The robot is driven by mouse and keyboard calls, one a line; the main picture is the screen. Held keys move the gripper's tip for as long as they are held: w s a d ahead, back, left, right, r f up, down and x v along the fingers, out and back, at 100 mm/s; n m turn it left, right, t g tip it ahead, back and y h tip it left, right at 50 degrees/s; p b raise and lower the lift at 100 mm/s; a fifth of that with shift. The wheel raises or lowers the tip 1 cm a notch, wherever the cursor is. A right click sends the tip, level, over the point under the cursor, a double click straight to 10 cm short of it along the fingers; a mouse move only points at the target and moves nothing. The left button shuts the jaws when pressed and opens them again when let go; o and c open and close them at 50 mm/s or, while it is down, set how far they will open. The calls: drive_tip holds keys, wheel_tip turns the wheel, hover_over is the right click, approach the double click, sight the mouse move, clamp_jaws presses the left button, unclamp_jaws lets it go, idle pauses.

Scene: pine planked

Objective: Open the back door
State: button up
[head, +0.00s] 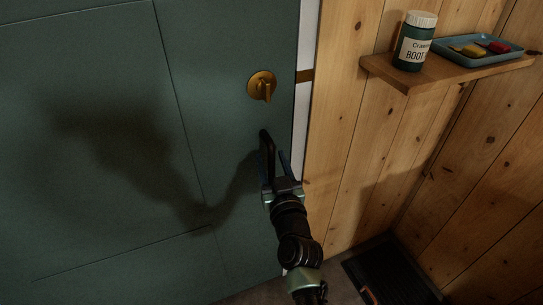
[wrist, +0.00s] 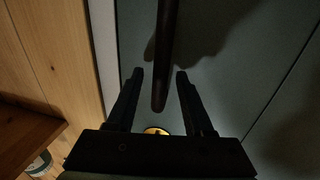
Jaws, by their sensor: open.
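The back door (head: 100,80) is dark green and fills the left of the head view; it also shows in the wrist view (wrist: 235,90). A round brass thumb-turn (head: 262,86) sits near its right edge, its tab roughly upright. It peeks out at the bottom of the wrist view (wrist: 157,131). Below it is a dark handle (head: 266,148). My gripper (head: 274,168) is at the handle. In the wrist view the handle (wrist: 165,55) runs between my open fingers (wrist: 160,76), with a gap visible on each side. The fingers partly hide the handle in the head view.
On the pine wall (head: 345,120), a shelf (head: 405,83) holds a labelled jar (head: 414,45) and a blue tray (head: 510,53). A dark mat (head: 385,275) lies on the floor.

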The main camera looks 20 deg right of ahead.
drive_tip(key=shift+w+d, duration=0.1)
drive_tip(key=shift+w, duration=0.25)
clamp_jaws()
idle(1.3)
